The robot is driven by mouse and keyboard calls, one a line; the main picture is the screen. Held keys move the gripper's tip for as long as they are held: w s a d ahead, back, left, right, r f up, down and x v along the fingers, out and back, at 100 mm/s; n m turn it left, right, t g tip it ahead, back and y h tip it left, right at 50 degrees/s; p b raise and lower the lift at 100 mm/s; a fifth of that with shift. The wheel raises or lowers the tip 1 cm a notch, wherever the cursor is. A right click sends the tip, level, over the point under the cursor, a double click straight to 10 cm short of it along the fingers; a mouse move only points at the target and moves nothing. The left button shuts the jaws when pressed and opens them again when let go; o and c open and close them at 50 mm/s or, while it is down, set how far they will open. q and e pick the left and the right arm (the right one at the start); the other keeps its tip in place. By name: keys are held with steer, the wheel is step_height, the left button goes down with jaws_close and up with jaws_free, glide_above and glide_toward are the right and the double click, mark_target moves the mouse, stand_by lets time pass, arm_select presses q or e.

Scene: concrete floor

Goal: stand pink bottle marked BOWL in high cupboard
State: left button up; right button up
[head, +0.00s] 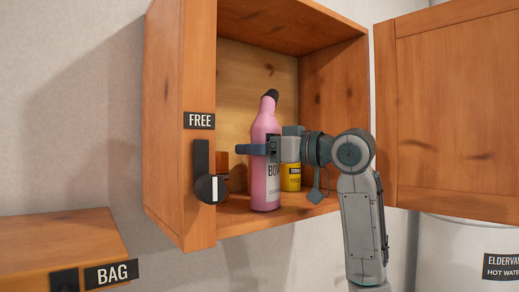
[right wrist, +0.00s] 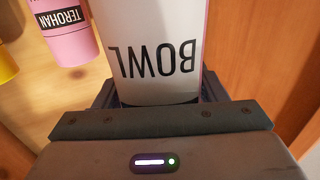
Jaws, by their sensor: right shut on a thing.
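The pink bottle (head: 266,180) has a dark angled cap and a pale label. It is upright inside the open high cupboard (head: 198,228); its base is at or just above the cupboard floor, and I cannot tell if it touches. My right gripper (head: 262,149) reaches in from the right and is shut around the bottle's upper body. In the right wrist view the label reads BOWL on the bottle (right wrist: 160,55), between the fingers. My left gripper is not in view.
A yellow container (head: 291,178) stands right of the bottle. The right wrist view shows a pink container marked TEROHAN (right wrist: 68,28). The cupboard door (head: 445,105) is open at right. The left panel carries a FREE label (head: 199,120) and a latch. A wooden BAG unit (head: 60,240) is lower left.

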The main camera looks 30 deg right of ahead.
steer(key=o, duration=1.4)
steer(key=shift+s, duration=0.1)
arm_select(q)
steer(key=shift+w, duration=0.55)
arm_select(e)
steer(key=shift+o, duration=0.4)
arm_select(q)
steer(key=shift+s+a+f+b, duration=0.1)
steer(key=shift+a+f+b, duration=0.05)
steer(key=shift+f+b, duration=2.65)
arm_select(e)
steer(key=v, duration=1.2)
steer(key=shift+r, duration=0.1)
